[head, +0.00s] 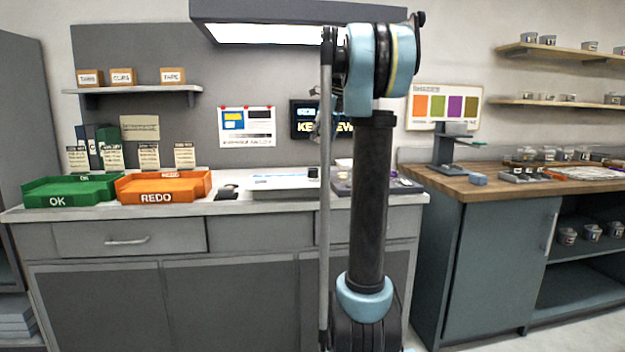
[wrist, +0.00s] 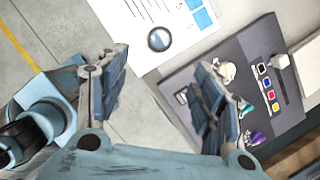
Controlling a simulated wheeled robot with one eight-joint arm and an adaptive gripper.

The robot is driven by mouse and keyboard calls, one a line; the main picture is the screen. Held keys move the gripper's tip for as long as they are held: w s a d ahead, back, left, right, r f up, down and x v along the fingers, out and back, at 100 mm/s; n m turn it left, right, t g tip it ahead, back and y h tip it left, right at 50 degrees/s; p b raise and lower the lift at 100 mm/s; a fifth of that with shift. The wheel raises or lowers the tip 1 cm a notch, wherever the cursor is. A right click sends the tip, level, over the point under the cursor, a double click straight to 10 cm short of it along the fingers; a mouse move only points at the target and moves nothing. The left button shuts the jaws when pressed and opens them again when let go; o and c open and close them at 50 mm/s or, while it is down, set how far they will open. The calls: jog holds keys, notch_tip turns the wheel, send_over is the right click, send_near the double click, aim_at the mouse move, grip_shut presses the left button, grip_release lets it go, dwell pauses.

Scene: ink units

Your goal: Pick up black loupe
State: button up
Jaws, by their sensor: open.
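The black loupe (wrist: 159,39) shows in the wrist view as a round dark-rimmed disc with a blue-grey lens. It lies on a white printed sheet or panel (wrist: 190,50). In the head view the loupe (head: 313,173) is a small dark cylinder on the white panel, just left of my arm. My gripper (wrist: 161,70) is open, its two fingers spread wide with nothing between them. In the picture the loupe sits beyond the fingertips, between their lines. The head view mostly hides my gripper behind my arm.
A dark grey tray (wrist: 190,125) with small items and colour patches lies right of the panel. The green OK tray (head: 70,190) and orange REDO tray (head: 163,187) stand on the counter's left. A lamp hood (head: 290,35) hangs above. A wooden-topped bench (head: 480,185) stands right.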

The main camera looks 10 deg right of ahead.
send_near(313, 170)
jog(key=w+f, duration=0.2)
jog(key=f, duration=0.1)
jog(key=w+f, duration=0.1)
jog(key=f, duration=0.1)
jog(key=shift+a+f, duration=0.15)
jog(key=shift+a, duration=0.05)
jog(key=shift+x, duration=2.65)
jog(key=shift+w+a, duration=0.1)
jog(key=shift+w, duration=0.05)
jog(key=c, duration=1.2)
